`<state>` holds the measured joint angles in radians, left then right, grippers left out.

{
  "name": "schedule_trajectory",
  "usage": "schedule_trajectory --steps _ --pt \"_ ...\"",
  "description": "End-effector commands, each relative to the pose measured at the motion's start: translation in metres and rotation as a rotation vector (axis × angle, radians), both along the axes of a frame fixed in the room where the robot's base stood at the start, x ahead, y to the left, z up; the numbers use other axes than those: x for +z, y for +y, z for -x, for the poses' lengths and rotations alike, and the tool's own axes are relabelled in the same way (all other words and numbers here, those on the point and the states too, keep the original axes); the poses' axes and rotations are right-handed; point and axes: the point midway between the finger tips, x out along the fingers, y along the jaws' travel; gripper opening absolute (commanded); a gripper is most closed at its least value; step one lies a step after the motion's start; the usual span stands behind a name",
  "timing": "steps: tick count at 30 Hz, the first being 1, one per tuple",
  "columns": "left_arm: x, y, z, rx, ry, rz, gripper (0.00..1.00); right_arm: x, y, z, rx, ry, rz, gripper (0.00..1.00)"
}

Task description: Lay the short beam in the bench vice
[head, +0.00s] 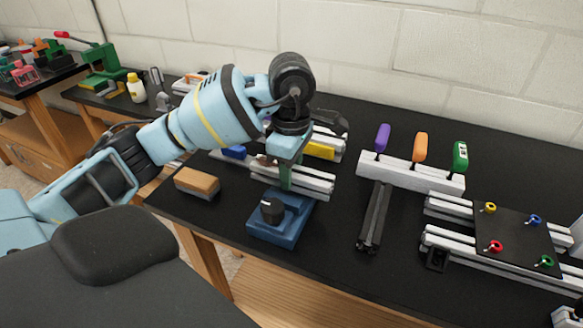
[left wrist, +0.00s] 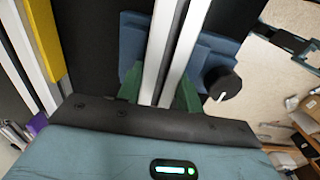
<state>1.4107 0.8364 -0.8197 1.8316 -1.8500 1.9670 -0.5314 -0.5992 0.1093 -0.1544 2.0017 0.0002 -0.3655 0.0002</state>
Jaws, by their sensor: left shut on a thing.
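The short beam (head: 315,182) is a silver slotted bar. My left gripper (head: 287,178) points down and is shut on it, with its green fingers on both sides of the beam; the beam also shows between the fingers in the left wrist view (left wrist: 172,50). The blue bench vice (head: 278,235), with a black knob (head: 271,210), stands on the bench below the gripper. The beam crosses over the far part of the vice. The gripper hides part of the jaws, and I cannot tell whether the beam rests in them. My right gripper is not in view.
A wooden block (head: 197,184) lies left of the vice. Behind are a blue piece (head: 235,152) and a yellow piece (head: 318,150) by another silver beam. To the right lie a dark beam (head: 373,222), a beam with coloured handles (head: 410,172) and a black plate (head: 515,232).

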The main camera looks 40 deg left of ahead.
Motion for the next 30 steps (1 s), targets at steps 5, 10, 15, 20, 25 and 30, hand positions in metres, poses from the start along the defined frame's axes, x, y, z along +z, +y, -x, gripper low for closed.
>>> schedule_trajectory --steps 5,10,15,20,25,30 --pt "-0.0053 0.0001 0.0 0.0 0.0 0.0 0.06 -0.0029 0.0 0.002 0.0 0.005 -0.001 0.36" --pt "-0.009 0.0001 0.0 0.0 0.0 0.0 0.06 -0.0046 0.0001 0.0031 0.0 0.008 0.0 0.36" --pt "-0.0091 -0.0001 0.0003 0.0 0.001 0.0 0.48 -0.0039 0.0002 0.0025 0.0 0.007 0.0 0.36" --pt "-0.0095 -0.0002 0.0005 0.0 0.002 -0.001 0.58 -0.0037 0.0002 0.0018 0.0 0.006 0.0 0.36" --pt "-0.0099 -0.0003 0.0006 -0.001 0.003 0.0 0.58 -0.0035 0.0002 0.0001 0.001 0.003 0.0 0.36" --pt "-0.0073 -0.0005 0.0007 -0.001 0.003 0.0 0.58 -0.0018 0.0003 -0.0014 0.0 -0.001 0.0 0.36"
